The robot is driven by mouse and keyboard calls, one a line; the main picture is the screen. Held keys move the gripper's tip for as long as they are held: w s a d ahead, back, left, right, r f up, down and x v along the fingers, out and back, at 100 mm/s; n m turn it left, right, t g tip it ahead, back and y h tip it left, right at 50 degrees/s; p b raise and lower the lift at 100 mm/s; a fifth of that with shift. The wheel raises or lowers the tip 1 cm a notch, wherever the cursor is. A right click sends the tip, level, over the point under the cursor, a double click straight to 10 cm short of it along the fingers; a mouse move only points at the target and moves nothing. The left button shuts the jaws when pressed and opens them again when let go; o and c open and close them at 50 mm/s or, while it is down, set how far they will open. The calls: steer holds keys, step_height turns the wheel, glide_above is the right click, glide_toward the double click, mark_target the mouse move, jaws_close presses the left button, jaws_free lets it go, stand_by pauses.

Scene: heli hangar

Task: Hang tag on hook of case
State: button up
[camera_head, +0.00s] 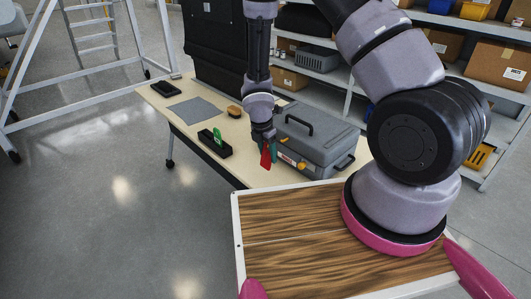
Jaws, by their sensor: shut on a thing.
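A grey case (318,136) with a dark carrying handle lies on the light wooden table. A small orange part (300,166) shows on its front left; I cannot make out the hook. My gripper (266,143) points down at the left front side of the case. It is shut on a red tag (265,158), which hangs below the fingers beside the case. My wrist hides part of the case's left side, and I cannot tell whether the tag touches the case.
The table (188,114) also holds a black box with a green card (217,138), a grey mat (193,109), a brush-like item (235,111) and a dark tray (166,88). A black panel (217,45) stands behind. Shelves (330,70) are at right, a ladder frame (90,70) at left.

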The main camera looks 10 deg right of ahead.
steer(key=w+d+f, duration=0.1)
steer(key=w+d, duration=0.3)
steer(key=d, duration=0.2)
steer(key=shift+w+d+f, duration=0.2)
steer(key=shift+d, duration=0.1)
stand_by(0.6)
stand_by(0.6)
steer(key=o, duration=1.4)
steer(key=shift+r, duration=0.1)
